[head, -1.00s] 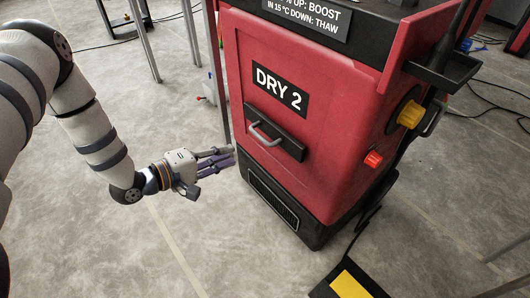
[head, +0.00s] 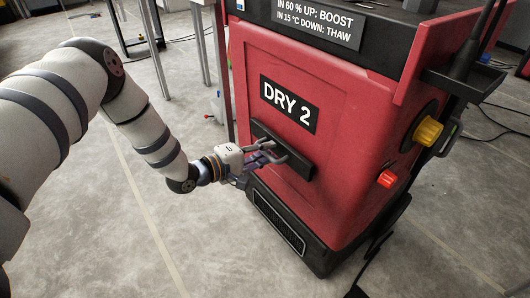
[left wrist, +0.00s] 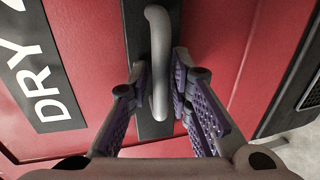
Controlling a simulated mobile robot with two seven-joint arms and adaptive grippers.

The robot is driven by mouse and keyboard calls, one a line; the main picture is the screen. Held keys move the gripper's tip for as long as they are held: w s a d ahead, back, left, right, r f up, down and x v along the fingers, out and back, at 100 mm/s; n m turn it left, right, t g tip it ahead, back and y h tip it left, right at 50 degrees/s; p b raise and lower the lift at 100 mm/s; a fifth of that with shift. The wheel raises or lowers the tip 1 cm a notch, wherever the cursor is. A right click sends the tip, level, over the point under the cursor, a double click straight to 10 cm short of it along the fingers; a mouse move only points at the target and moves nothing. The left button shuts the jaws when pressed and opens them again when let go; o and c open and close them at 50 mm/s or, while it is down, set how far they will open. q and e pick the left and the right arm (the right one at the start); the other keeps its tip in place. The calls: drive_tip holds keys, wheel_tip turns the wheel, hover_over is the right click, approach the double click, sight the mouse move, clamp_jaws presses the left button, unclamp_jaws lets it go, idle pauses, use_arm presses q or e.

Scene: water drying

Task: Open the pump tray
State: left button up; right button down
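The red machine (head: 350,150) labelled "DRY 2" stands in front of me. On its front is a black panel (head: 298,160) with a grey bar handle, which I take as the pump tray; it looks closed. My left gripper (head: 276,153) is at this handle, partly covering it. In the left wrist view, the handle (left wrist: 159,50) runs between the purple-padded fingers (left wrist: 158,82). The fingers are apart, with a gap on the left side; the right finger is very close to the bar, and contact is unclear. My right gripper is not in view.
A black vent grille (head: 275,219) is low on the machine's base. Cables lie on the floor at right. The grey floor (head: 120,230) at left is clear.

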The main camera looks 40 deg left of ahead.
use_arm(q)
clamp_jaws()
